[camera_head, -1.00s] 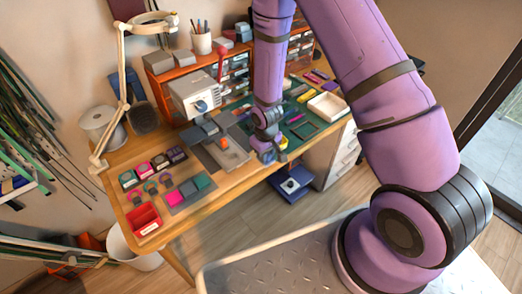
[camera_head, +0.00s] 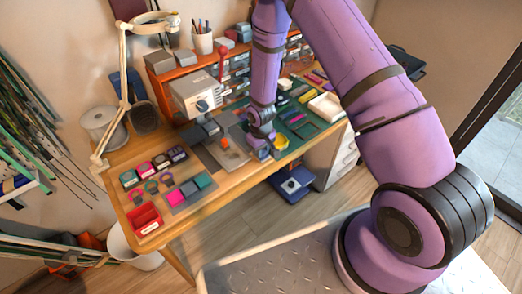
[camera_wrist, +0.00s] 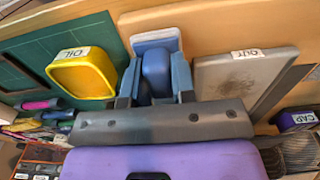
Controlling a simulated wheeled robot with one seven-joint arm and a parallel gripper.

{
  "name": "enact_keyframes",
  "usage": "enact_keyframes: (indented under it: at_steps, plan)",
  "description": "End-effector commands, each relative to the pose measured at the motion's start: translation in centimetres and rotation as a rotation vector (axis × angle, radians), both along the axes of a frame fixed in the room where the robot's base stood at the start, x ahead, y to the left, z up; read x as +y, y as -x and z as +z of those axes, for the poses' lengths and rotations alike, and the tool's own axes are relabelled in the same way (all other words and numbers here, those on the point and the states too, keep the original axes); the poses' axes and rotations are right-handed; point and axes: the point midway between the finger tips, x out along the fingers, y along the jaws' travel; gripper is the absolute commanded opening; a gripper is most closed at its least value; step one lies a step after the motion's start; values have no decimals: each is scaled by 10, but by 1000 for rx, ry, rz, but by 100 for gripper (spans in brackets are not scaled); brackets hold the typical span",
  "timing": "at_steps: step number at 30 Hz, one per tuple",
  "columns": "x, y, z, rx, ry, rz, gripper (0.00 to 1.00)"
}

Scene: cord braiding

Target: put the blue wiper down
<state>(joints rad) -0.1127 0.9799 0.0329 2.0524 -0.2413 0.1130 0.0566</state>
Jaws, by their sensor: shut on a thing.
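My gripper (camera_wrist: 154,88) is shut on the blue wiper (camera_wrist: 156,66), whose rounded blue body shows between the fingers in the wrist view. A pale blue, flat piece with a light rim (camera_wrist: 154,38) lies just beyond it; I cannot tell whether it is a rest or part of the wiper. Whether the wiper touches the bench is not clear. In the head view my gripper (camera_head: 262,149) is low over the front edge of the wooden bench (camera_head: 215,195), and the wiper is too small to make out there.
A yellow tub labelled OIL (camera_wrist: 85,76) stands close on the left in the wrist view, on a green mat (camera_wrist: 28,56). A grey tray labelled OUT (camera_wrist: 236,82) lies close on the right. A purple box (camera_wrist: 298,120) is farther right. Bare wood separates them near the edge.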

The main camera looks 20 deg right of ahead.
Motion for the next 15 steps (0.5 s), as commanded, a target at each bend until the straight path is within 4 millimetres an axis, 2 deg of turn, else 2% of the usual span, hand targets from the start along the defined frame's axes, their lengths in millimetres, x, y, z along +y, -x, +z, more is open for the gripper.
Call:
enact_keyframes:
  at_steps: [4, 5, 6, 15]
  plan:
    - [0, 0, -3, 1, 0, 0, 0]
    - [0, 0, -2, 0, 0, 0, 31]
    - [0, 0, -2, 0, 0, 0, 35]
    - [0, 0, -1, 0, 0, 0, 35]
